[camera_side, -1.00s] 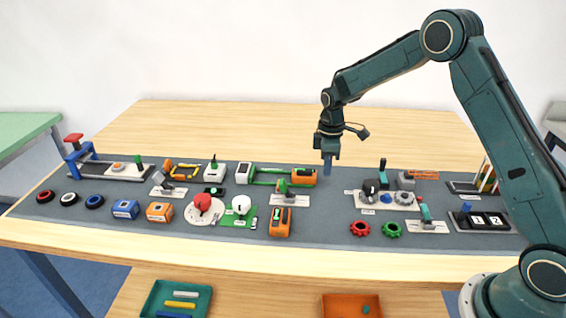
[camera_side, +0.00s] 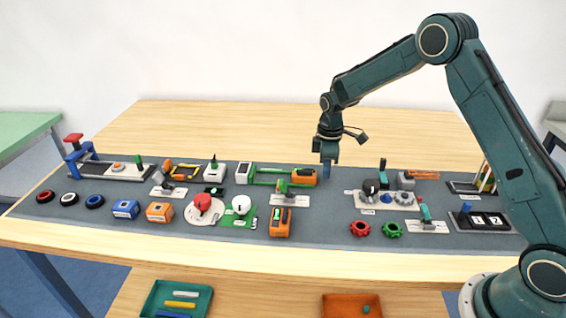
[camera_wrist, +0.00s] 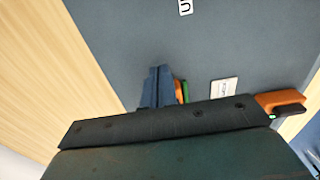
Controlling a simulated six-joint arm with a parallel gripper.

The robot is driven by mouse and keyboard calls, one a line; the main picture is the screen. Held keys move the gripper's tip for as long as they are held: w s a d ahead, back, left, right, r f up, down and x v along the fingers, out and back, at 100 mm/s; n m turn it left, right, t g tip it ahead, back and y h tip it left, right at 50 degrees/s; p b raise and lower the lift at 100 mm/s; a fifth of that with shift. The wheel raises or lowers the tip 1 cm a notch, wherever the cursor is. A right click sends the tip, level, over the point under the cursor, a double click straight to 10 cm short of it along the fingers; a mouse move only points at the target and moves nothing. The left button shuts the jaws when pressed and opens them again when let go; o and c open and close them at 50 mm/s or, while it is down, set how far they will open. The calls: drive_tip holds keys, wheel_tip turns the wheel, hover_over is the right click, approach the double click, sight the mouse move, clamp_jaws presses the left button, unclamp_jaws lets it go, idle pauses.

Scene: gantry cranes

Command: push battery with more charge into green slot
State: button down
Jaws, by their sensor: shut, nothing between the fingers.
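An orange battery block (camera_side: 305,176) sits at the right end of a green track (camera_side: 270,177), which has a white-and-green holder (camera_side: 243,173) at its left end. A second orange block (camera_side: 280,222) with a green mark lies further forward. The charge readings are too small to read. My gripper (camera_side: 326,172) points down with its blue fingers shut, just right of the block on the track. I cannot tell whether they touch. In the wrist view the shut fingers (camera_wrist: 158,84) show beside a partly hidden orange and green piece (camera_wrist: 182,92).
A white plate with a green lever (camera_side: 289,200) stands in front of the track. Open trays stand below the table front.

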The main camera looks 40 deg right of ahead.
sight(314, 173)
drive_tip(key=shift+w+a, duration=0.15)
drive_tip(key=shift+a, duration=0.05)
drive_tip(key=shift+w+a, duration=0.25)
drive_tip(key=shift+w+a, duration=0.25)
drive_tip(key=shift+w+a, duration=0.5)
drive_tip(key=shift+w+a, duration=0.25)
drive_tip(key=shift+w+a, duration=0.75)
drive_tip(key=shift+w+a, duration=0.45)
drive_tip(key=shift+w, duration=0.05)
drive_tip(key=shift+w+a, duration=0.25)
drive_tip(key=shift+a, duration=0.05)
drive_tip(key=shift+w+a, duration=1.2)
